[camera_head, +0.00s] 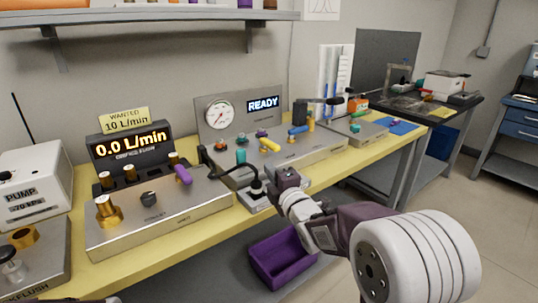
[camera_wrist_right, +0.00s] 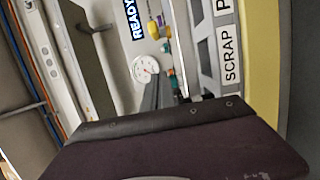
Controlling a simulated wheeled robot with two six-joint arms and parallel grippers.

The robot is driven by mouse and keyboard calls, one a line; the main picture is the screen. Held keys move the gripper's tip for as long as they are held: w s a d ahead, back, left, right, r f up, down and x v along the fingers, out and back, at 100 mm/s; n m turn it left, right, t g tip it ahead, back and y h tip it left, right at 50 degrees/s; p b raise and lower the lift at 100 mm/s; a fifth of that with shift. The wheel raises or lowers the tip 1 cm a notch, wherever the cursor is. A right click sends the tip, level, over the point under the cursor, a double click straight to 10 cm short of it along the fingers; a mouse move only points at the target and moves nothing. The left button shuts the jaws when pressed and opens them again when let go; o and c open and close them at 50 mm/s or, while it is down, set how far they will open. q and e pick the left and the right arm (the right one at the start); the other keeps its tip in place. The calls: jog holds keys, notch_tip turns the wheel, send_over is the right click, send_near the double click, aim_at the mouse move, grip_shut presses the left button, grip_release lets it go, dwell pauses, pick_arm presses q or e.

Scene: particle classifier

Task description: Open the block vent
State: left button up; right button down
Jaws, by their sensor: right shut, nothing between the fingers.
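The middle metal block (camera_head: 315,152) stands on the yellow bench. It carries a yellow handle (camera_head: 269,145), a blue handle (camera_head: 298,129) and a teal knob (camera_head: 241,156). I cannot tell which of these is the block vent. A round gauge (camera_head: 219,112) and a lit READY display (camera_head: 263,105) are on its back panel; both also show in the wrist view, the gauge (camera_wrist_right: 146,69) beside the display (camera_wrist_right: 133,18). My right gripper (camera_head: 285,174) is shut and empty in front of the block, apart from the handles. My left gripper is out of view.
A flow console (camera_head: 155,215) reading 0.0 L/min, with brass fittings and a purple handle (camera_head: 182,174), stands to the left. A black hose (camera_head: 222,172) runs near my right gripper. A purple bin (camera_head: 283,258) sits below the bench edge. A pump box (camera_head: 33,185) is far left.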

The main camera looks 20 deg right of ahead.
aim_at(260, 167)
jog(key=w, duration=0.6)
jog(key=w+a+b, duration=0.1)
jog(key=w, duration=0.2)
jog(key=shift+f, duration=0.1)
jog(key=w+d, duration=0.2)
jog(key=d, duration=0.1)
jog(key=shift+w+d, duration=0.15)
jog(key=shift+d, duration=0.2)
